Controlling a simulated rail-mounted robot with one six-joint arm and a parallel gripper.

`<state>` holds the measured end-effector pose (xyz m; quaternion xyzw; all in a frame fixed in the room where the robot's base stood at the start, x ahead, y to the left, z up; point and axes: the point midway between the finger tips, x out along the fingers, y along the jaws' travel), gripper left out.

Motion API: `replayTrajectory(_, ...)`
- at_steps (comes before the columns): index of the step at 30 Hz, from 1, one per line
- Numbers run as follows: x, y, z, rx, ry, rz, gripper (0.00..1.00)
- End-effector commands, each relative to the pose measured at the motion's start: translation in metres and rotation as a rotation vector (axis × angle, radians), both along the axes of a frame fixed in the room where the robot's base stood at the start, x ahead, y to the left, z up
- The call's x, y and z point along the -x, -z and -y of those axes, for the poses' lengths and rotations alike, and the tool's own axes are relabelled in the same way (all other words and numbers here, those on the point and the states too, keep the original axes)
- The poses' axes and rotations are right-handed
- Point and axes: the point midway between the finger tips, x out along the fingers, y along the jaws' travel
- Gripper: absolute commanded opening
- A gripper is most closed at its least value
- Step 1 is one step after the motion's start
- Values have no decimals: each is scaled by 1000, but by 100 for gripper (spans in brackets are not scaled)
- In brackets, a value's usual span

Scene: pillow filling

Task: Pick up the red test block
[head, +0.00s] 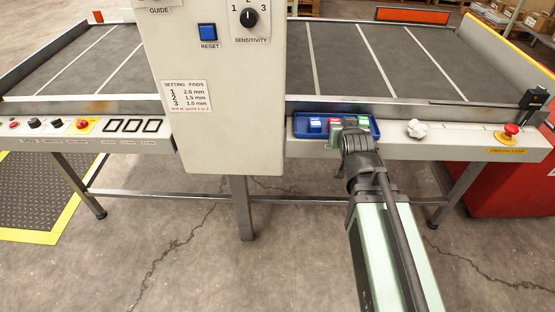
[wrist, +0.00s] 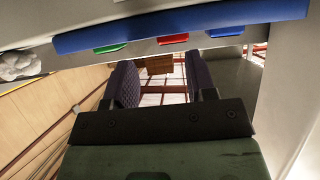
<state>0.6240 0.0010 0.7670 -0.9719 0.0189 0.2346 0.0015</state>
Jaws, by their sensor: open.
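The red test block (head: 336,122) sits in a blue tray (head: 297,124) on the machine's front ledge. It has a blue block (head: 315,124) to its left and a green block (head: 363,121) to its right. My gripper (head: 345,133) is at the tray's front edge, partly covering the tray and blocks. In the wrist view my gripper (wrist: 161,80) is open, with nothing between its fingers. The tray (wrist: 180,24) crosses the top of that view, with slivers of the red block (wrist: 172,39), green block (wrist: 110,47) and blue block (wrist: 225,31) along its edge.
A white crumpled piece (head: 416,129) and a red emergency button (head: 510,130) are on the ledge right of the tray. A grey control panel (head: 225,120) stands close on the left. The dark table bed (head: 390,65) lies behind.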

Motion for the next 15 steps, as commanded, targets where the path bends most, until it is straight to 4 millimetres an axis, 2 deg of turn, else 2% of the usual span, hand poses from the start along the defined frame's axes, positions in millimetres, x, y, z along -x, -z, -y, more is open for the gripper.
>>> replayTrajectory(1, -4, 12, 0, -1, -2, 39, 51)
replayTrajectory(8, -10, 1, -1, -2, -6, 84, 51)
replayTrajectory(15, -42, 17, 0, -1, -6, 82, 51)
